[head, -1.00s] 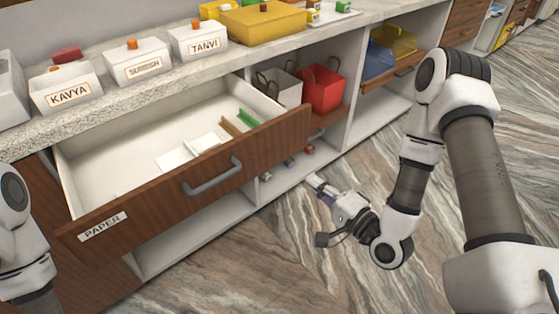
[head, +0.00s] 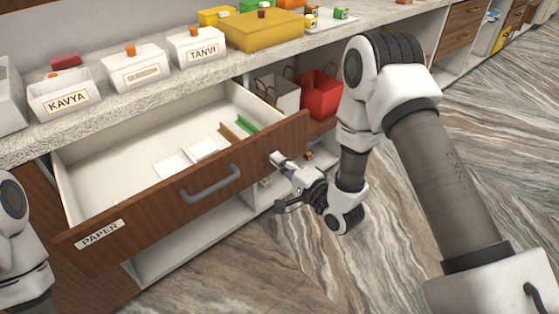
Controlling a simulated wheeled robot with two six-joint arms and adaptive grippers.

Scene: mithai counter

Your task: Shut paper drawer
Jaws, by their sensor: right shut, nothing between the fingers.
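The paper drawer (head: 150,212) is pulled well out from under the counter. It has a brown wood front, a grey bar handle (head: 211,184) and a label (head: 99,234) reading PAPER. Inside its white box lie white sheets or pads and a green and a brown strip. My right gripper (head: 274,158) is shut and empty. Its tips are at the right part of the drawer front, right of the handle; I cannot tell if they touch it. My left arm shows at the left edge, but its gripper is out of view.
The stone counter (head: 135,98) holds white name boxes, one marked KAVYA (head: 65,97), and a yellow box (head: 262,30). Right of the drawer, a shelf holds a white bag (head: 278,92) and a red bag (head: 318,91). The marbled floor in front is clear.

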